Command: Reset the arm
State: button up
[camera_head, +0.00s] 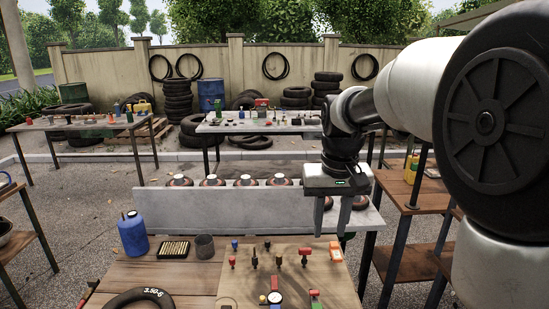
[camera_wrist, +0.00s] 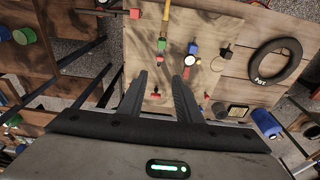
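My gripper (camera_head: 333,220) hangs fingers-down above the far right part of the wooden workbench (camera_head: 120,273) in the head view. Its two fingers are apart with nothing between them, and they also show spread in the wrist view (camera_wrist: 163,82). My arm reaches in from the right of the head view. Below the gripper, small air fittings stand on a board: a red one (camera_head: 304,257), a brown one (camera_head: 254,258) and several others.
A blue tank (camera_head: 133,234), a black tray of brass pieces (camera_head: 173,249), a dark cup (camera_head: 205,246) and a black tire (camera_head: 138,299) are on the bench's left. A grey panel (camera_head: 215,208) stands behind. A wooden shelf (camera_head: 408,190) is close on the right.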

jog(key=s+r+t+p, duration=0.2)
jog(key=s+r, duration=0.1)
jog(key=s, duration=0.7)
jog(key=s+r+t+p, duration=0.2)
jog(key=s+r+p, duration=0.1)
jog(key=s, duration=0.7)
jog(key=shift+d+v, duration=0.2)
jog(key=shift+v, duration=0.7)
